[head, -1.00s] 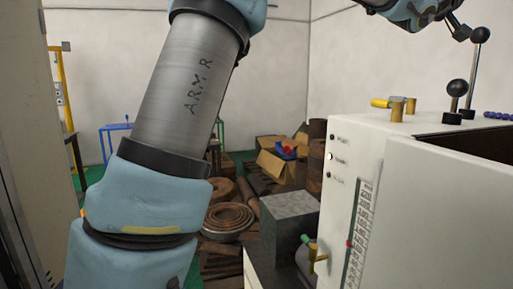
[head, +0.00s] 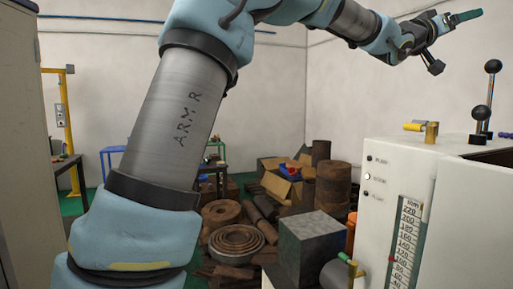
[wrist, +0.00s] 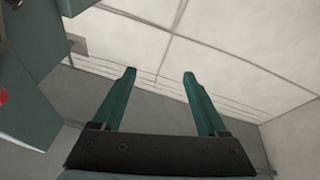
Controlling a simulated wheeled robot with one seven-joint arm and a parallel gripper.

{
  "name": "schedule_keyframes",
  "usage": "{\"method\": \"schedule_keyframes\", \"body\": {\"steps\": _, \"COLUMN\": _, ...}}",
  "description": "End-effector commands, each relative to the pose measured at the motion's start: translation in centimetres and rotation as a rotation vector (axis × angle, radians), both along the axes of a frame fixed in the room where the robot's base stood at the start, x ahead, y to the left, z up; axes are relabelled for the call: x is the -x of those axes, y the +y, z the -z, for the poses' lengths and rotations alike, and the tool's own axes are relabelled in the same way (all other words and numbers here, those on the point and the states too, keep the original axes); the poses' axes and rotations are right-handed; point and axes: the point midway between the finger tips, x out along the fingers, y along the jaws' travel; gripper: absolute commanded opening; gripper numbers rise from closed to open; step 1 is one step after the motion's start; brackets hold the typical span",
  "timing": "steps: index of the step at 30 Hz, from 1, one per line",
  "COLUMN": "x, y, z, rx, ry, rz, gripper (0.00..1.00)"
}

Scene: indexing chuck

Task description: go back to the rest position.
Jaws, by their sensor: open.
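My gripper (wrist: 160,75) shows in the wrist view with two green fingers spread apart and nothing between them. My arm rises from the lower left and reaches across the top of the head view. The gap between the fingers cannot be made out in the head view.
The machine has black ball-topped levers (head: 482,112), a brass handle (head: 431,132) and a millimetre scale (head: 406,240). A grey metal block (head: 312,240) stands left of it. Rusty rings (head: 236,242), drums (head: 332,188) and an open cardboard box (head: 279,184) fill the floor behind. The air above is free.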

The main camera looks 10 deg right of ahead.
Motion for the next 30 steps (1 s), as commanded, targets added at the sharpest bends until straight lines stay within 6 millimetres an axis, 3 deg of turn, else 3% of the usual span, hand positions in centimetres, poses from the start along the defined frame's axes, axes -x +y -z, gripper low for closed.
{"method": "schedule_keyframes", "body": {"steps": 8, "x": -3.6, "y": 1.8, "z": 3.8, "rx": -0.093, "ry": 0.026, "rz": -0.099, "gripper": 0.76}}
{"method": "schedule_keyframes", "body": {"steps": 17, "x": -9.9, "y": 6.8, "z": 11.6, "rx": -0.284, "ry": 0.090, "rz": -0.282, "gripper": 0.76}}
{"method": "schedule_keyframes", "body": {"steps": 20, "x": -12.7, "y": 10.4, "z": 15.8, "rx": -0.386, "ry": 0.132, "rz": -0.375, "gripper": 0.76}}
{"method": "schedule_keyframes", "body": {"steps": 24, "x": -16.2, "y": 17.2, "z": 22.7, "rx": -0.558, "ry": 0.215, "rz": -0.514, "gripper": 0.76}}
{"method": "schedule_keyframes", "body": {"steps": 30, "x": -18.1, "y": 28.4, "z": 32.0, "rx": -0.797, "ry": 0.369, "rz": -0.679, "gripper": 0.76}}
